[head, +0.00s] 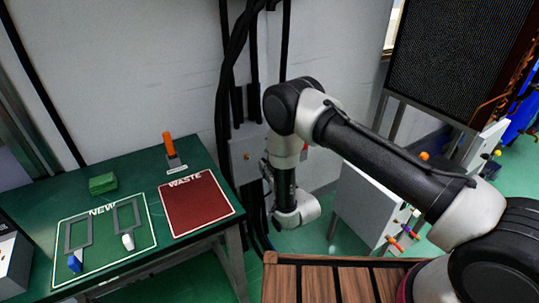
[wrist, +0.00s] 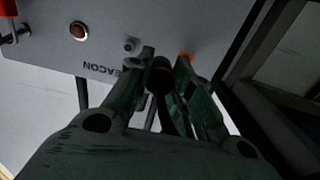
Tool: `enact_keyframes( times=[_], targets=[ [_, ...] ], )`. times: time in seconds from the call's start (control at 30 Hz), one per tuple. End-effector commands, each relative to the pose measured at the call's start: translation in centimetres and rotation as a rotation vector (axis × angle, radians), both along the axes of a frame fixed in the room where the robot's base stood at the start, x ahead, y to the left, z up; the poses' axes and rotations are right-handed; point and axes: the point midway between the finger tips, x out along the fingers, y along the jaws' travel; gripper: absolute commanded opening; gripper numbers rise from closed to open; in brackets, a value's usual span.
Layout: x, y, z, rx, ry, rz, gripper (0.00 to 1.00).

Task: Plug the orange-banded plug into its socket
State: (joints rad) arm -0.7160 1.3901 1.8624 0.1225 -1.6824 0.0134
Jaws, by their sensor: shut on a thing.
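My gripper (wrist: 165,62) is shut on a dark round plug (wrist: 160,76) between its fingers in the wrist view. A dark cable appears to run back from it. An orange patch (wrist: 185,56) shows at the right fingertip; I cannot tell whether it is the plug's band or a mark on the panel. The grey panel lettered BEACON (wrist: 210,42) lies just beyond the fingertips, seen upside down. A small dark round fitting (wrist: 129,44) sits on it, left of the fingers. In the head view my gripper (head: 266,172) is beside this panel (head: 242,160); the plug is hidden there.
An amber round button (wrist: 78,31) and a red part (wrist: 8,8) are on the panel. A green table (head: 140,178) with NEW and WASTE mats stands left. A grey cabinet with coloured plugs (head: 365,205) stands right. Black cables (head: 235,60) hang along the wall.

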Motion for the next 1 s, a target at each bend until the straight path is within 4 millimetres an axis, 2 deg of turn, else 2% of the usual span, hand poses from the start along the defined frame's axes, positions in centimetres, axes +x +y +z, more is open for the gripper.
enact_keyframes(
  times=[0.37,0.8,1.0],
  targets=[
    [-0.1,0.3,0.0,0.001,-0.001,0.001,0.0],
    [-1.5,3.7,0.0,0.001,-0.001,0.001,0.0],
    [-1.6,3.9,0.0,0.0,0.0,0.0,0.0]
  ],
)
